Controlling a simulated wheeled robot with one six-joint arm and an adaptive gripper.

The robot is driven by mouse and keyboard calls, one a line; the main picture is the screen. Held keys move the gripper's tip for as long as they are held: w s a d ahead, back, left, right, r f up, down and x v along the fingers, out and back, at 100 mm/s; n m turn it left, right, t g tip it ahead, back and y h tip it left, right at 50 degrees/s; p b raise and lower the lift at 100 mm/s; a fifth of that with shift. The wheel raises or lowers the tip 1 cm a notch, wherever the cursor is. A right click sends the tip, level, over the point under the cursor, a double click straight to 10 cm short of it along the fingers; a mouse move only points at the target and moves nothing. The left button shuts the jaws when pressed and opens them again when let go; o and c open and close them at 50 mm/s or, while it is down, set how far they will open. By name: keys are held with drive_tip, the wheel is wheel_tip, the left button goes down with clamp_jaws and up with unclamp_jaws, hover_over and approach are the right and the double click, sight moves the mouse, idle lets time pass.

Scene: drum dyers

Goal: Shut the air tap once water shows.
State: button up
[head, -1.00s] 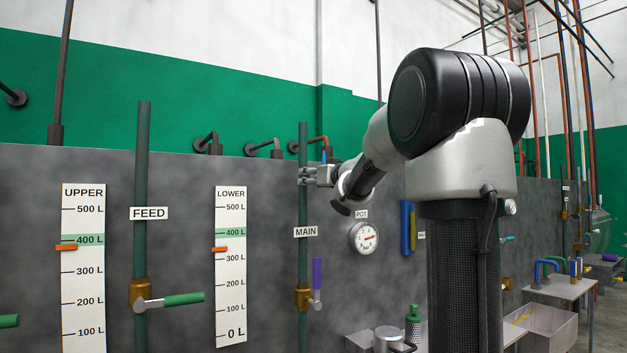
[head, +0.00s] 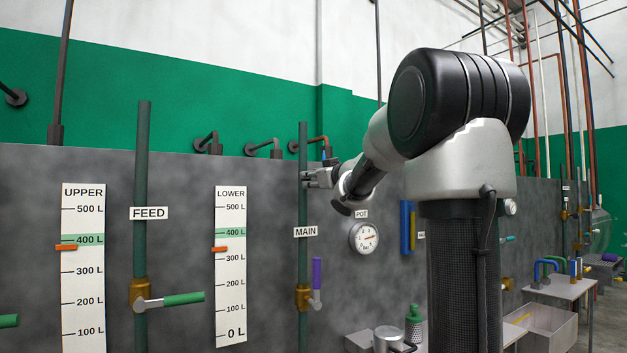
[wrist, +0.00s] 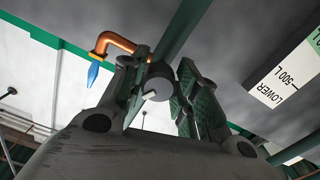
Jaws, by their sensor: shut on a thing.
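The air tap shows in the wrist view as a dark grey round knob (wrist: 157,88) with a pale mark on its face. My gripper (wrist: 163,78) is shut on this knob, one finger on each side. Beside it, a bent copper spout (wrist: 118,42) points down, with a blue stream of water (wrist: 93,73) at its mouth. In the head view my gripper (head: 307,179) is at the top of the green MAIN pipe (head: 303,210). The spout (head: 320,139) and a bit of blue (head: 324,154) show just above it. The knob is hidden there.
The POT dial (head: 364,238) is right of the MAIN pipe, below my wrist. A purple-handled valve (head: 316,275) and the green-handled FEED valve (head: 170,300) stick out lower down. The LOWER gauge board (head: 230,280) is to the left.

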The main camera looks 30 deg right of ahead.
drive_tip(key=n, duration=0.6)
drive_tip(key=shift+d, duration=0.1)
idle(0.5)
drive_tip(key=o, duration=1)
drive_tip(key=shift+s, duration=0.1)
drive_tip(key=s, duration=1.2)
drive_tip(key=shift+d, duration=0.2)
drive_tip(key=shift+w, duration=0.1)
